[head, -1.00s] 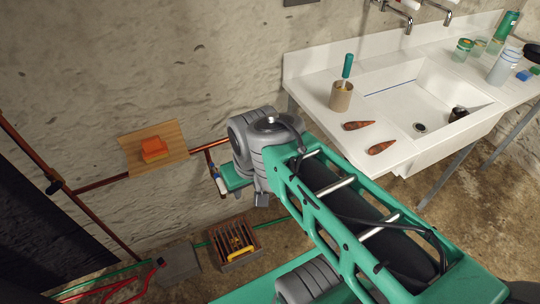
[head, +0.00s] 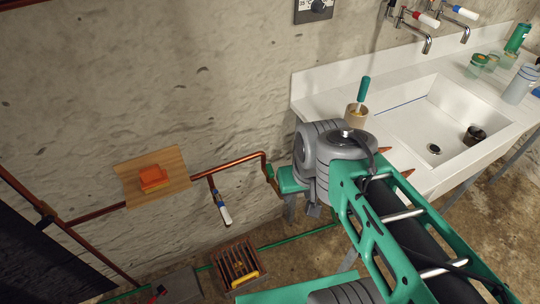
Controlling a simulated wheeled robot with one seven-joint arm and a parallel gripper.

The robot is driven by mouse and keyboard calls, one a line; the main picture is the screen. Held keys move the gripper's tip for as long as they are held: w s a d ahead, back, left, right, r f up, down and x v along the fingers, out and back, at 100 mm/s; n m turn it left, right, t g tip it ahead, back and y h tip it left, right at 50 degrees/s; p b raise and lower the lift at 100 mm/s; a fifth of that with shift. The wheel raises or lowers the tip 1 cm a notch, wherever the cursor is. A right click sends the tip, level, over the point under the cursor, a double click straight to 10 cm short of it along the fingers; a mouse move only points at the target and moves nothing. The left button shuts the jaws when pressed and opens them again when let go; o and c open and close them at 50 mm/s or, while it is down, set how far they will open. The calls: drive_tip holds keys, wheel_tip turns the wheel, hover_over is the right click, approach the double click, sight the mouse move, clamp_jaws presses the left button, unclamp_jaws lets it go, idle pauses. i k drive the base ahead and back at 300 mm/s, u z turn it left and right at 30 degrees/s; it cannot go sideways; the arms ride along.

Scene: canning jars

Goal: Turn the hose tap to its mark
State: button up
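A small tap with a blue and white handle (head: 224,212) hangs from a short branch of the copper pipe (head: 232,163) on the wall, left of centre in the head view. I take it to be the hose tap. Its handle points down and slightly right; no mark can be made out on it. My arm's grey joint (head: 335,158) stands to the right of the tap, with a clear gap in the picture.
An orange block (head: 153,178) sits on a wooden board (head: 178,163) on the wall at left. A slatted crate (head: 233,267) stands on the floor below the tap. A white sink counter (head: 312,92) with a cup (head: 357,117) and jars fills the right.

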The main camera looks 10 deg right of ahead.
sight(271, 173)
drive_tip(key=i, duration=0.2)
drive_tip(key=k, duration=0.5)
drive_tip(key=u, duration=0.8)
drive_tip(key=i, duration=0.6)
drive_tip(key=z, duration=0.2)
